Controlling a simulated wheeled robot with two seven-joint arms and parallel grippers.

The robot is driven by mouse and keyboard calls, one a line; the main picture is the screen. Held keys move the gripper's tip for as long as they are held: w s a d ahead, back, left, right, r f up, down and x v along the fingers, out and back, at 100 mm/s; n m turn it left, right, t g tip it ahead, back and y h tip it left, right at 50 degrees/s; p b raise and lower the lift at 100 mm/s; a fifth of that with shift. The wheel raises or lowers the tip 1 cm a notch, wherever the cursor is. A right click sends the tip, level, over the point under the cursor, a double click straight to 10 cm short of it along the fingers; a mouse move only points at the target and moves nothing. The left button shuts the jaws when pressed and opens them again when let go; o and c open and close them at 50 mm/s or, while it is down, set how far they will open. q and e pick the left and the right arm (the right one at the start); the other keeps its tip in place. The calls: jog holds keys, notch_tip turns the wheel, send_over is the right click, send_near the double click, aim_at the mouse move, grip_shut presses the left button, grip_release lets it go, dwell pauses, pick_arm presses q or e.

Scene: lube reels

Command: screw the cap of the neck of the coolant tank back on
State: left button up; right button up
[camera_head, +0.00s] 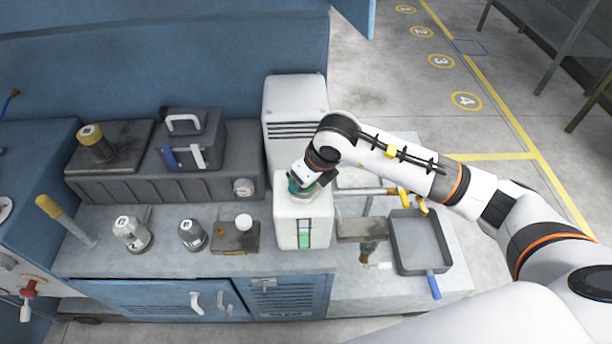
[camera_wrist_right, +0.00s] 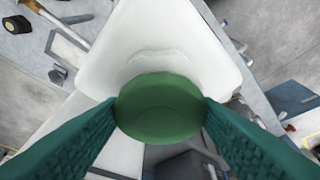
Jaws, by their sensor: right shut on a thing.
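The coolant tank (camera_head: 291,225) is a white box with a green level window on its front, standing on the bench in the head view. Its white top also shows in the right wrist view (camera_wrist_right: 180,45). The green round cap (camera_wrist_right: 160,107) sits between the two teal fingers of my right gripper (camera_wrist_right: 161,110), which is shut on it. In the head view my right gripper (camera_head: 301,186) is over the tank's top. The neck is hidden under the cap, so I cannot tell whether the cap touches it. My left gripper is in neither view.
A grey tray with a blue handle (camera_head: 420,243) lies right of the tank. Left of it are a small box with a white knob (camera_head: 236,237) and two grey-white canisters (camera_head: 131,233). A white vented housing (camera_head: 294,108) stands behind the tank.

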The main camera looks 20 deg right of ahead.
jog(key=shift+m, duration=0.5)
jog(key=m, duration=0.1)
jog(key=m+h, duration=0.2)
jog(key=m, duration=0.1)
jog(key=shift+a+t, duration=0.25)
jog(key=shift+t, duration=0.05)
jog(key=shift+m, duration=0.6)
jog(key=m+h, duration=0.2)
jog(key=m, duration=0.2)
jog(key=shift+a+b, duration=0.2)
jog(key=shift+b, duration=0.15)
jog(key=shift+m, duration=0.6)
